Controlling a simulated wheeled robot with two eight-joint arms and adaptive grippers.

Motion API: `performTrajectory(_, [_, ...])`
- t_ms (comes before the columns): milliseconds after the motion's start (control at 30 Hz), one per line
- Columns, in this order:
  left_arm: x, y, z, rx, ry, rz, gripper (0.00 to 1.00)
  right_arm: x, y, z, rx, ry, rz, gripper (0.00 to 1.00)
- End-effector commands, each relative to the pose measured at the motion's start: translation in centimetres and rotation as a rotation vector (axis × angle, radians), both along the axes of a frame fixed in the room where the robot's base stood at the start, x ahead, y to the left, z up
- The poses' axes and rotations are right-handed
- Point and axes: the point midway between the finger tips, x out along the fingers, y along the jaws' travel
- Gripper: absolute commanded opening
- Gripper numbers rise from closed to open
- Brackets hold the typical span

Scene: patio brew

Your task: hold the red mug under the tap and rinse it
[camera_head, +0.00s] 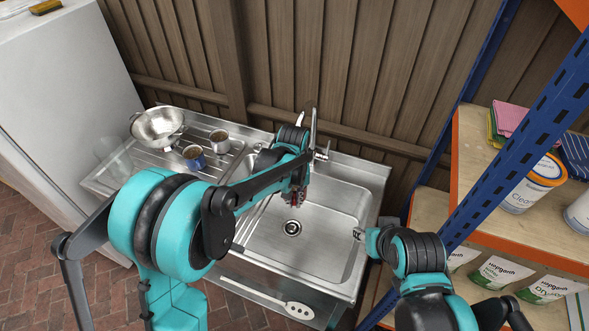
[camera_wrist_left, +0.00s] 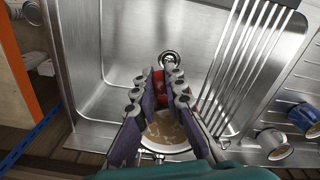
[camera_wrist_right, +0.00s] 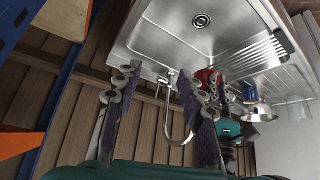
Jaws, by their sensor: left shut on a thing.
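The red mug (camera_head: 297,197) hangs over the sink basin (camera_head: 262,243), largely hidden behind my left gripper (camera_head: 296,187) in the head view. My left gripper is shut on it; in the left wrist view the mug's pale rim and brownish inside (camera_wrist_left: 165,138) show between the fingers. The mug also appears red in the right wrist view (camera_wrist_right: 207,77). The chrome tap (camera_head: 313,133) stands at the back edge of the sink; its curved spout shows in the right wrist view (camera_wrist_right: 171,134). I see no water running. My right gripper (camera_head: 358,235) is open and empty at the basin's right side.
On the drainboard left of the basin are a metal colander (camera_head: 158,126), a grey mug (camera_head: 219,140), and a blue mug (camera_head: 194,156). A shelf with a cleaner tub (camera_head: 533,185) stands at right. Wooden wall behind.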

Motion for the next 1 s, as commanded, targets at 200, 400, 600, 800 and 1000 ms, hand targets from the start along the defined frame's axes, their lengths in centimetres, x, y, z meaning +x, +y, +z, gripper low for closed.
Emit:
performTrajectory(200, [0.0,0.0,-1.3,0.0,0.0,0.0,0.0,0.0,0.0,0.0,0.0,0.0,0.0,0.4])
performTrajectory(400, [0.0,0.0,-1.4,0.0,0.0,0.0,0.0,0.0,0.0,0.0,0.0,0.0,0.0,0.4])
performTrajectory(600, [0.0,0.0,-1.4,0.0,0.0,0.0,0.0,0.7,0.0,0.6,0.0,0.002,-0.004,0.0])
performTrajectory(800, [0.0,0.0,-1.4,0.0,0.0,0.0,0.0,5.1,0.1,3.4,-0.002,0.015,-0.022,0.0])
performTrajectory(1000, [0.0,0.0,-1.4,0.0,0.0,0.0,0.0,12.0,0.5,6.0,-0.004,0.034,-0.055,0.0])
